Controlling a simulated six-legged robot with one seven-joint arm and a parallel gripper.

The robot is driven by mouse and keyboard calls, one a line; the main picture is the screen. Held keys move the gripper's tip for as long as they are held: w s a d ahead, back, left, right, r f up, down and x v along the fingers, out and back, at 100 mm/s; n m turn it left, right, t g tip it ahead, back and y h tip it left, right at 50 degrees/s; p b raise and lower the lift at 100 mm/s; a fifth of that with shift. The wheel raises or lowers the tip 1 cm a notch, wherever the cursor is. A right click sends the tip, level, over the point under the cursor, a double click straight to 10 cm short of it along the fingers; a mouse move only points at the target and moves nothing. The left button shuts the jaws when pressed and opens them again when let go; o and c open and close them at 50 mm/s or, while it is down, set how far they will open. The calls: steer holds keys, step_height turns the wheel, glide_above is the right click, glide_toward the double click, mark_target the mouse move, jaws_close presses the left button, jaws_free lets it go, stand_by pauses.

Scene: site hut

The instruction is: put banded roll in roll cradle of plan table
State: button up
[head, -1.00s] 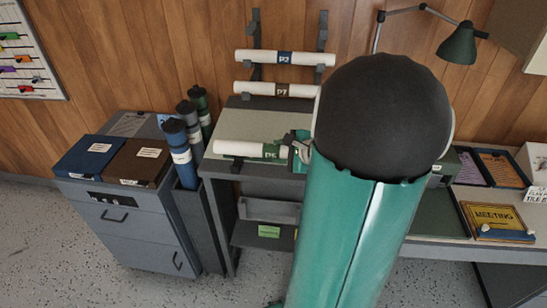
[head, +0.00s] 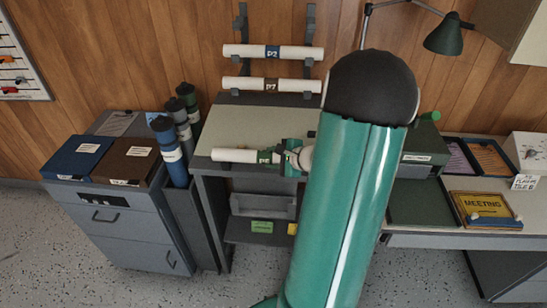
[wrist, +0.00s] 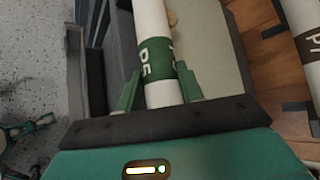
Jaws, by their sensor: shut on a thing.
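The banded roll (head: 235,155) is a white tube with a green band marked P5. My gripper (head: 292,160) is shut on it near the band, with the roll lying level, left to right, at the front edge of the plan table. In the wrist view the roll (wrist: 154,50) runs between the two green fingers of my gripper (wrist: 160,90). The plan table (head: 285,118) has a pale top and dark edges. A grey trough-like piece (head: 263,206) sits under its top; I cannot tell whether it is the roll cradle. My arm hides the table's right side.
Rolls P2 (head: 272,51) and P7 (head: 270,84) rest on wall brackets behind the table. Capped tubes (head: 170,150) stand left of it, beside a grey cabinet (head: 125,225) with two binders. A desk lamp (head: 443,35) and a desk are at the right.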

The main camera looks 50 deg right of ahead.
steer(key=o, duration=1)
steer(key=shift+f, duration=0.1)
steer(key=shift+o, duration=0.2)
